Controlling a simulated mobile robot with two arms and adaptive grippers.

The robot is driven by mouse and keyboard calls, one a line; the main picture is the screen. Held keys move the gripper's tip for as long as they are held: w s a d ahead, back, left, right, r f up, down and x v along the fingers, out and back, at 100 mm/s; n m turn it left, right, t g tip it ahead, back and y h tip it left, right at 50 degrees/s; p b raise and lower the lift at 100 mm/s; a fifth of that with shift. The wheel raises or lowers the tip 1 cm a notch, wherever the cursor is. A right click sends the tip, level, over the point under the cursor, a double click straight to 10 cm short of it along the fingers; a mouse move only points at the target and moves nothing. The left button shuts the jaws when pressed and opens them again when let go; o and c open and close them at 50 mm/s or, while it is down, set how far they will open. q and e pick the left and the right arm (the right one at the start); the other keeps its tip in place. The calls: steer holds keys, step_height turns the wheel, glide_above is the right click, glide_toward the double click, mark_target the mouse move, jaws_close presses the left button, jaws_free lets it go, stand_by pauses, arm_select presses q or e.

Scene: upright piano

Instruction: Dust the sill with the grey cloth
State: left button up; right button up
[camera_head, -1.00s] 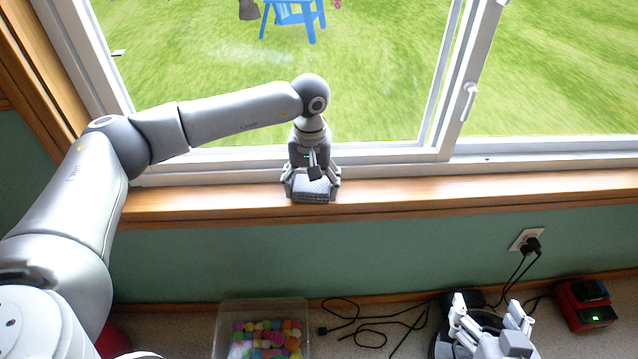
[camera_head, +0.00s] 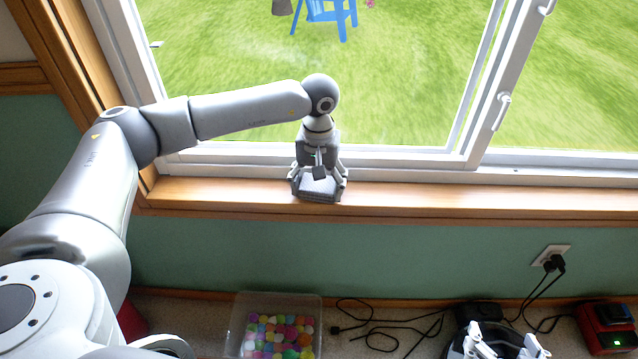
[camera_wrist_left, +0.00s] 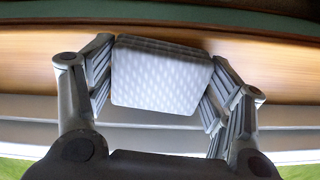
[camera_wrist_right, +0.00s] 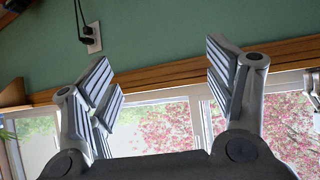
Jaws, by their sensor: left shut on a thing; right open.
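The wooden sill (camera_head: 450,198) runs below the window across the head view. My left gripper (camera_head: 319,188) is at the sill, shut on the folded grey cloth (camera_head: 318,189). In the left wrist view the cloth (camera_wrist_left: 160,76) is a pale, patterned block between both fingers, over the wooden sill (camera_wrist_left: 285,72). Whether it touches the wood is hard to tell. My right gripper (camera_head: 495,346) is low at the bottom edge of the head view. In the right wrist view its fingers (camera_wrist_right: 160,85) are wide apart with nothing between them.
A clear bin of colourful balls (camera_head: 275,325) stands on the floor below the sill. Black cables (camera_head: 385,330) lie beside it, and a plugged outlet (camera_head: 550,258) is on the green wall. A red device (camera_head: 606,325) sits at right. The sill right of my left gripper is clear.

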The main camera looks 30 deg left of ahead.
arm_select(q)
steer(key=shift+r, duration=0.35)
step_height(320, 180, up, 3)
steer(key=shift+p, duration=1.2)
steer(key=shift+r+p, duration=0.7)
steer(key=shift+r, duration=0.45)
arm_select(e)
steer(key=s+d+f+g+h, duration=0.1)
steer(key=s+d+f+g, duration=0.1)
steer(key=s, duration=0.4)
steer(key=s+d+f+g, duration=0.2)
steer(key=s+g, duration=0.3)
steer(key=s, duration=0.1)
steer(key=shift+f+h, duration=0.25)
steer(key=shift+h, duration=0.15)
arm_select(q)
steer(key=shift+r+p, duration=0.55)
steer(key=shift+r, duration=0.2)
steer(key=shift+r+p, duration=0.45)
steer(key=shift+r, duration=0.3)
arm_select(e)
steer(key=shift+x, duration=1.8)
steer(key=shift+a, duration=0.1)
